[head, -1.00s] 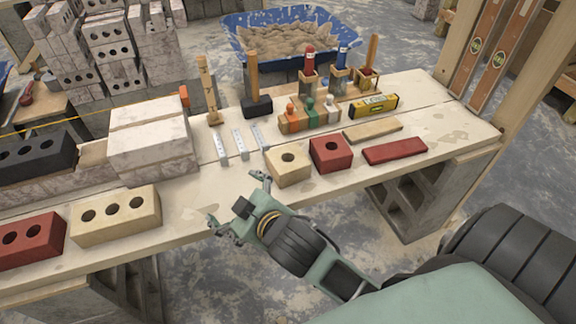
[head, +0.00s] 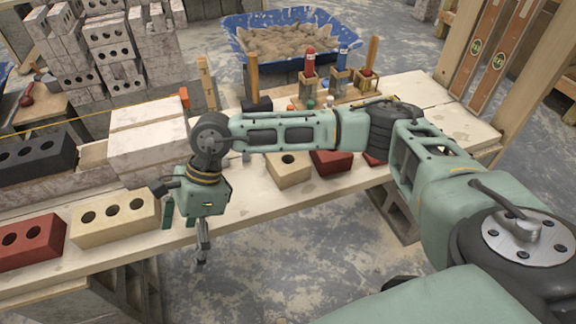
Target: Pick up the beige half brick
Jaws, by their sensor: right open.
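The beige half brick (head: 288,172), with a single round hole on top, lies on the wooden plank table (head: 262,211). My right arm passes above and behind it in the picture, hiding part of its top back edge. My right gripper (head: 184,238) is open and empty, fingers pointing down, at the table's front edge. It is well to the left of the half brick, close to the right end of the beige three-hole brick (head: 110,228). My left gripper is not in view.
A red half brick (head: 331,163) is just right of the beige one. A red three-hole brick (head: 30,241) lies at far left, and pale blocks (head: 150,150) stand behind my gripper. My arm partly covers the tools behind. A blue tub (head: 236,20) is beyond.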

